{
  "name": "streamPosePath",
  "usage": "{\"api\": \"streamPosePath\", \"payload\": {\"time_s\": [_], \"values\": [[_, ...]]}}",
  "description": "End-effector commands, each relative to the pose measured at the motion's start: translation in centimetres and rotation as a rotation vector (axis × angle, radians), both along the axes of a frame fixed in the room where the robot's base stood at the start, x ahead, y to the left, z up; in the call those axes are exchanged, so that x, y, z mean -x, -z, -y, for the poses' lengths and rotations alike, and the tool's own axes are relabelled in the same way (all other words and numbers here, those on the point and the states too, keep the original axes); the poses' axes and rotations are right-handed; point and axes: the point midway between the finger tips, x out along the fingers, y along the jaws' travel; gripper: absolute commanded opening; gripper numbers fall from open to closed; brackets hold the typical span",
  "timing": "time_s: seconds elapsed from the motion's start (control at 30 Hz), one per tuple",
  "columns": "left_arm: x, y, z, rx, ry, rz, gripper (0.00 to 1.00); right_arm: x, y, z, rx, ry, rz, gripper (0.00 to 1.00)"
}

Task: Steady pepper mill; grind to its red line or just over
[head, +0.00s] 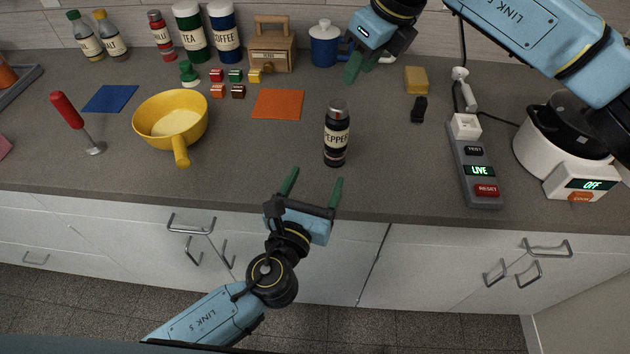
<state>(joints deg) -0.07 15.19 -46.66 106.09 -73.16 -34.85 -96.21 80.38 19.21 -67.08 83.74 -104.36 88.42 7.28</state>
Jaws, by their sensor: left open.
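The pepper mill (337,135) stands upright on the grey counter in the head view.
A yellow pan (171,118) and an orange mat (278,104) lie left of the mill. A grey power strip (474,170) and white cooker (545,143) stand to the right. A blue mug (325,45) is behind. The counter around the mill is clear.

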Motion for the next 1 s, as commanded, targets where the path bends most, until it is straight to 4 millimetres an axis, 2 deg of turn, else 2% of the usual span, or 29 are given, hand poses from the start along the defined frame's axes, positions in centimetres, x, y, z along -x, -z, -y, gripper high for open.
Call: {"api": "streamPosePath", "payload": {"time_s": [0.17,0.27,0.73,1.0], "values": [[-0.9,0.1,0.3,-0.035,0.018,0.007,0.7,0.0,0.0,0.0,0.0,0.0,0.0,0.36],[-2.2,0.0,0.7,-0.034,0.017,0.007,0.7,0.0,0.0,0.0,0.0,0.0,0.0,0.36],[-10.7,0.0,3.0,-0.034,0.016,0.006,0.7,0.0,0.0,0.0,0.0,0.0,0.0,0.36],[-12.9,0.0,3.5,-0.032,0.016,0.005,0.7,0.0,0.0,0.0,0.0,0.0,0.0,0.36]]}}
